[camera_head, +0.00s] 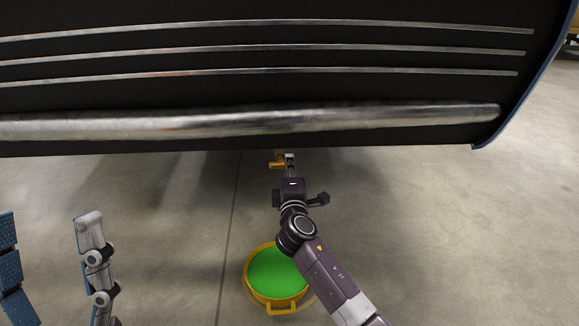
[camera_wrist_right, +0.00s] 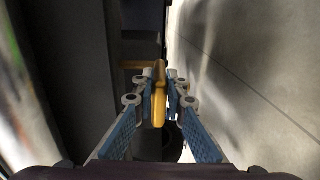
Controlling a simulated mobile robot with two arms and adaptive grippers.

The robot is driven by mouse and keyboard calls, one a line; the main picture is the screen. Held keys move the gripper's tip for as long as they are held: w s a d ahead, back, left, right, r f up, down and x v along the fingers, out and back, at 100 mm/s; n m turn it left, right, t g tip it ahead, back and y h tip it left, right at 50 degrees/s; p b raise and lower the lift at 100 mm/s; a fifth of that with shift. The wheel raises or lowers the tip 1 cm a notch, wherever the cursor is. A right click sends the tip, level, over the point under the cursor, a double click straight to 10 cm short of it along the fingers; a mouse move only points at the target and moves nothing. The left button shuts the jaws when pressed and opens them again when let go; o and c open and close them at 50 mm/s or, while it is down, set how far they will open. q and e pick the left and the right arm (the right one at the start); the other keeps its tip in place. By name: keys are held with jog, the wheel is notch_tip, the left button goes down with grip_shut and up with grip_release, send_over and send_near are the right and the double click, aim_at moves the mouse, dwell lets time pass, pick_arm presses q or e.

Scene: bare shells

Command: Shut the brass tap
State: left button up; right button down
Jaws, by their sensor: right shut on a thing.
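The brass tap (camera_head: 277,160) shows just below the lower edge of a large dark body, partly hidden by my right gripper (camera_head: 290,158). In the right wrist view, the tap's yellow handle (camera_wrist_right: 159,92) stands between the two fingers of my right gripper (camera_wrist_right: 160,97), which is shut on it. Most of the tap's body is hidden behind the handle and fingers. My left gripper (camera_head: 50,250) is at the lower left of the head view, its two fingers wide apart with nothing between them, far from the tap.
A dark panel (camera_head: 250,95) with chrome strips fills the top of the head view and overhangs the tap. A yellow pan (camera_head: 272,300) filled with green stands on the concrete floor, partly behind my right arm. The floor (camera_head: 430,230) to the right is clear.

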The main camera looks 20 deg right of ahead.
jog(key=shift+f, duration=0.15)
jog(key=c, duration=1.9)
grip_release()
jog(key=shift+c, duration=0.2)
jog(key=shift+s, duration=0.1)
jog(key=v, duration=1.2)
